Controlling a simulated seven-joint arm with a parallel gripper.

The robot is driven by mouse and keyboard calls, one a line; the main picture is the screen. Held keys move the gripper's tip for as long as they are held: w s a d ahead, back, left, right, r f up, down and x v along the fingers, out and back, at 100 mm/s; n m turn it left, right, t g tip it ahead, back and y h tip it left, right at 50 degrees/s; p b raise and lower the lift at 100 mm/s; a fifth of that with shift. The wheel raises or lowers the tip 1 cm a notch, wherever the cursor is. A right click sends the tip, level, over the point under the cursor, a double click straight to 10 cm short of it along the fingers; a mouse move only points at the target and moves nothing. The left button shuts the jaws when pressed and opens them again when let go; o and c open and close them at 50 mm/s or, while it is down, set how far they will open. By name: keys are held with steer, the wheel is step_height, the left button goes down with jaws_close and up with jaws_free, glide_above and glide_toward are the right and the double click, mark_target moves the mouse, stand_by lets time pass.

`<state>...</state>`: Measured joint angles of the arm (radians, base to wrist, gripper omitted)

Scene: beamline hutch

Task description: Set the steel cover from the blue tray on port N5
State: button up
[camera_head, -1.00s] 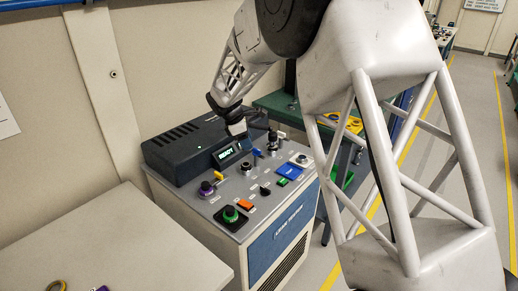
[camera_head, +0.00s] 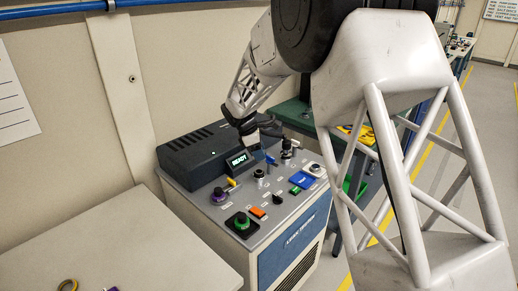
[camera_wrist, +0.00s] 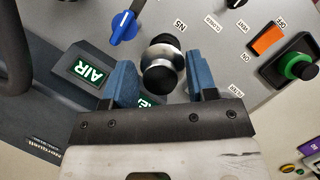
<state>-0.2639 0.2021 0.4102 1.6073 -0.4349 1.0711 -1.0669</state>
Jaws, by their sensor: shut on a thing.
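My gripper (camera_wrist: 163,82) has its blue fingers either side of a steel cover with a black knob (camera_wrist: 162,66), shut on it. The cover's shiny steel rim shows past the knob. The printed label N5 (camera_wrist: 180,24) is just beyond the cover. The cover hides the port, and I cannot tell whether it is seated. In the head view my gripper (camera_head: 249,139) is low over the console, beside the READY display, and the held cover cannot be made out. The blue tray (camera_head: 302,180) lies on the console's right side; I see no cover on it.
A blue lever (camera_wrist: 123,28) stands close to the left finger. A lit display (camera_wrist: 89,70) is left of the gripper. The console top (camera_head: 222,208) also carries an orange switch (camera_wrist: 268,40) and a green-ringed black knob (camera_wrist: 299,67).

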mark_target(259, 172)
steer(key=shift+f, duration=2.45)
steer(key=shift+f, duration=0.6)
steer(key=o, duration=1)
steer(key=shift+v, duration=3.95)
